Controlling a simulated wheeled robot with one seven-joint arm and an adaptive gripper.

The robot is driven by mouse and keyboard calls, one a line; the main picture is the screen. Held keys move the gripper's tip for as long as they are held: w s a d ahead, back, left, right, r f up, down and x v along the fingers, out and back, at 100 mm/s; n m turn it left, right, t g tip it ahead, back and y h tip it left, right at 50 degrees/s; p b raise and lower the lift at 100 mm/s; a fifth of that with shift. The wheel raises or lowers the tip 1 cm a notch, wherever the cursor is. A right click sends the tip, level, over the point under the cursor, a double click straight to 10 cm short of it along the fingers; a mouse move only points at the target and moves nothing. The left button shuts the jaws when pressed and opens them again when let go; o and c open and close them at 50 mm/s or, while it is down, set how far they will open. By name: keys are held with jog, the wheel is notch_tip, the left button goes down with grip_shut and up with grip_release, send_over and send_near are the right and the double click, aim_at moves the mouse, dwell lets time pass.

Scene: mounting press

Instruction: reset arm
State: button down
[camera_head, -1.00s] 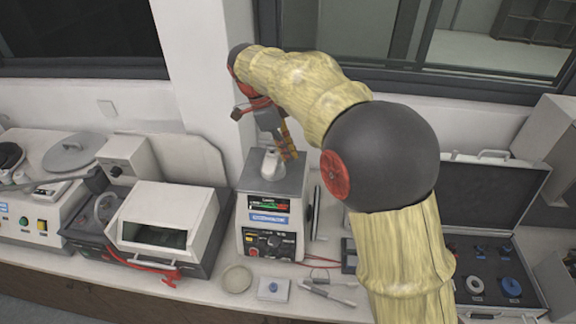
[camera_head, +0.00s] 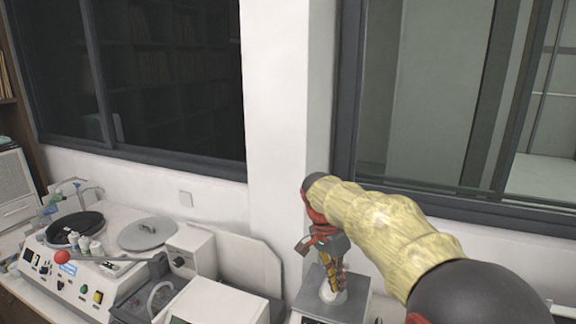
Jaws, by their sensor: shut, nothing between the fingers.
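My gripper (camera_head: 334,283) hangs from my arm near the bottom centre of the head view, fingers pointing down. It is shut with nothing in it. It overlaps the pale knob (camera_head: 335,296) on top of the mounting press (camera_head: 360,287) in the picture; I cannot tell whether they touch. Only the upper part of the press shows, and the bottom edge cuts off its front panel. My arm runs from the gripper to the lower right corner and hides what lies behind it.
A polishing machine (camera_head: 75,285) with a dark disc and a grey lid stands at the left on the bench. A white-lidded machine (camera_head: 215,308) stands between it and the press. A wall pillar (camera_head: 277,120) and dark-framed windows rise close behind the gripper.

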jog(key=s+d+f+n+t+y+b, duration=0.1)
jog(key=s+f+n+t+b, duration=0.1)
jog(key=s, duration=0.8)
jog(key=s+d+f+n+t+y+b, duration=0.1)
jog(key=s+f+n+b, duration=0.4)
jog(key=s, duration=0.5)
jog(key=s+d+f+n+t+b, duration=0.3)
jog(key=s+f+n+b, duration=0.1)
jog(key=s, duration=0.6)
jog(key=shift+s+d+f+y+b, duration=0.3)
jog(key=shift+f+y+b, duration=0.15)
jog(key=shift+b, duration=0.8)
